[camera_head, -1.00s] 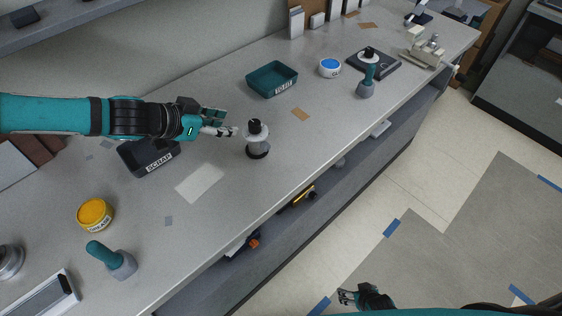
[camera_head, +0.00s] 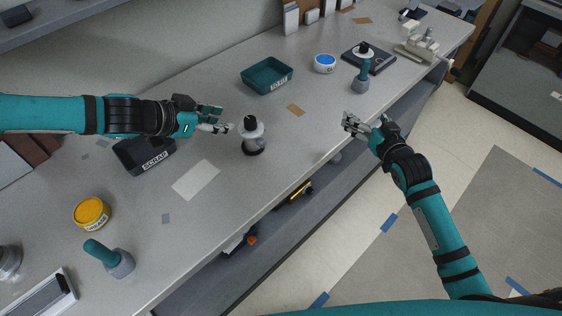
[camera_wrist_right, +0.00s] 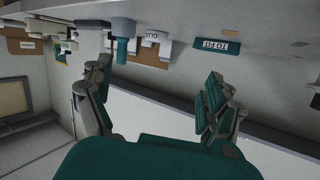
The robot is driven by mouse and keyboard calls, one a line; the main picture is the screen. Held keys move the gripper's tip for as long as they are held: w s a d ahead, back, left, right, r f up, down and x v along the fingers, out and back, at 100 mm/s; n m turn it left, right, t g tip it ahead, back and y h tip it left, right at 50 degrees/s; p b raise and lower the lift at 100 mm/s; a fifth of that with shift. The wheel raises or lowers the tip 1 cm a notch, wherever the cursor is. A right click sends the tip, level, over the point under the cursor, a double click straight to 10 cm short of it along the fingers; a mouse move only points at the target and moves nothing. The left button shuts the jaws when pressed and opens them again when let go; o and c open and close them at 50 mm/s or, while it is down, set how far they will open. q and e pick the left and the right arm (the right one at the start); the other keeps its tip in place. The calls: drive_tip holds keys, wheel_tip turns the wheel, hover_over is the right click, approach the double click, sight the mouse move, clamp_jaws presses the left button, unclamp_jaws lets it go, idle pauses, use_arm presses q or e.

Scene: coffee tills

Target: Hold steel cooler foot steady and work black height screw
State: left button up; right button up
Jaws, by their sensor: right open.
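The cooler foot (camera_head: 252,142) stands upright on the counter, with a pale collar, a grey body and a dark base. A black screw piece (camera_head: 250,121) sits on its top. My left gripper (camera_head: 222,121) is at the foot's left, its fingers apart and pointing at it. Whether a fingertip touches the collar cannot be told. My right gripper (camera_head: 352,124) is open and empty over the counter's front edge, right of the foot. In the right wrist view its two fingers (camera_wrist_right: 155,100) are wide apart with nothing between them.
A black SCRAP bin (camera_head: 145,155) stands under my left arm. A teal tray (camera_head: 267,88), a blue-topped tub (camera_head: 325,64) and a teal-handled tool (camera_head: 363,78) are farther back. A yellow tub (camera_head: 92,214) is at front left.

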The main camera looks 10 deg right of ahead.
drive_tip(key=s+a+n+y, duration=0.1)
drive_tip(key=s+a, duration=0.1)
drive_tip(key=a, duration=0.3)
drive_tip(key=s+a+n+g, duration=0.1)
drive_tip(key=s+a, duration=0.1)
drive_tip(key=a, duration=0.3)
drive_tip(key=s+a+n+y, duration=0.1)
drive_tip(key=s+a, duration=0.1)
drive_tip(key=a, duration=0.3)
drive_tip(key=shift+a+r+y, duration=0.25)
drive_tip(key=shift+y, duration=0.05)
drive_tip(key=n+g+y, duration=0.1)
drive_tip(key=n, duration=0.1)
approach(256, 140)
drive_tip(key=v, duration=0.4)
drive_tip(key=x, duration=1.7)
drive_tip(key=shift+a, duration=0.1)
clamp_jaws()
